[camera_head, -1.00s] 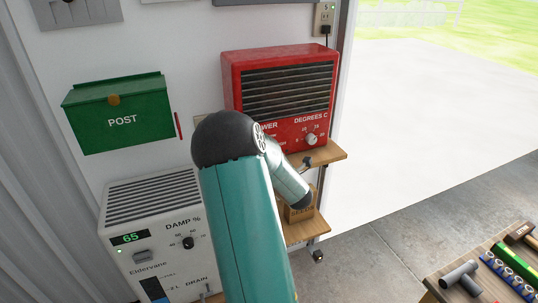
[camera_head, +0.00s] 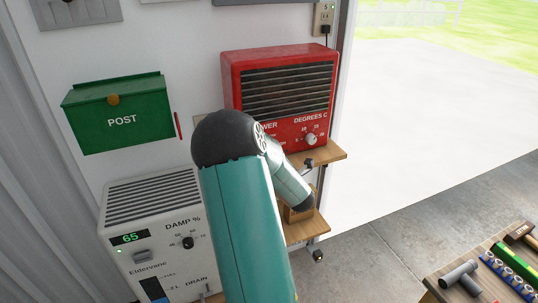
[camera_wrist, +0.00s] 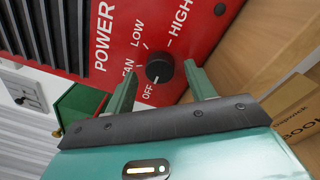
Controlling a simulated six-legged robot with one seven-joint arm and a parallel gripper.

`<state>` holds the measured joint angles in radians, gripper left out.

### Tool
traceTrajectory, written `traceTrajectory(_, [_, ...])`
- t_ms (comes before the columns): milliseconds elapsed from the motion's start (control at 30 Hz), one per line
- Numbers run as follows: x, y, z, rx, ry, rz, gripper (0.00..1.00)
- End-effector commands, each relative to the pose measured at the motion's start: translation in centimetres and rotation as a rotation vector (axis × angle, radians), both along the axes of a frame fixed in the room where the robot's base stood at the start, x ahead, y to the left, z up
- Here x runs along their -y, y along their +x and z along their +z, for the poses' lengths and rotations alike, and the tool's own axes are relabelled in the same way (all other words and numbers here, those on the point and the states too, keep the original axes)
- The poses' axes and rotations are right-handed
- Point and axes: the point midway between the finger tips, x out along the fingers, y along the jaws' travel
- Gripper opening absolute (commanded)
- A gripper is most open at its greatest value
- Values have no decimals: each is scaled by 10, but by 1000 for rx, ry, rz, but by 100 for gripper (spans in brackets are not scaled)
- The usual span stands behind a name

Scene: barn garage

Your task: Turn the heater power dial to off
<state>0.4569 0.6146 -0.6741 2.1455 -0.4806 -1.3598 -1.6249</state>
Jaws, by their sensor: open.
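The red heater (camera_head: 236,75) stands on a wooden shelf by the wall. Its power dial is hidden behind my arm in the head view. In the wrist view the black power dial (camera_wrist: 159,69) sits on the red panel, with OFF, FAN, LOW and HIGH printed around it. I cannot clearly tell which label it points to. My gripper (camera_wrist: 160,72) is open, with one finger on each side of the dial in the picture. No contact with the dial is visible. The gripper's fingers are hidden in the head view.
The heater's white temperature dial (camera_head: 311,138) is right of my arm. A green post box (camera_head: 118,115) and a white dehumidifier (camera_head: 150,200) are at left. A cardboard box (camera_wrist: 292,118) stands on the lower shelf. A tool table (camera_head: 440,285) is at lower right.

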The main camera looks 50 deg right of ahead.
Motion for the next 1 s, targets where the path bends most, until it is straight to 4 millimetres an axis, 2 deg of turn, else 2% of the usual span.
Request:
traceTrajectory(400, [-42,-77,-5,-1,2,-5,55])
traceTrajectory(533, [-53,-97,-5,-1,2,-3,55])
traceTrajectory(700, [-61,-110,-6,-1,1,-2,55])
traceTrajectory(1000, [-62,-112,-6,-1,1,-1,55])
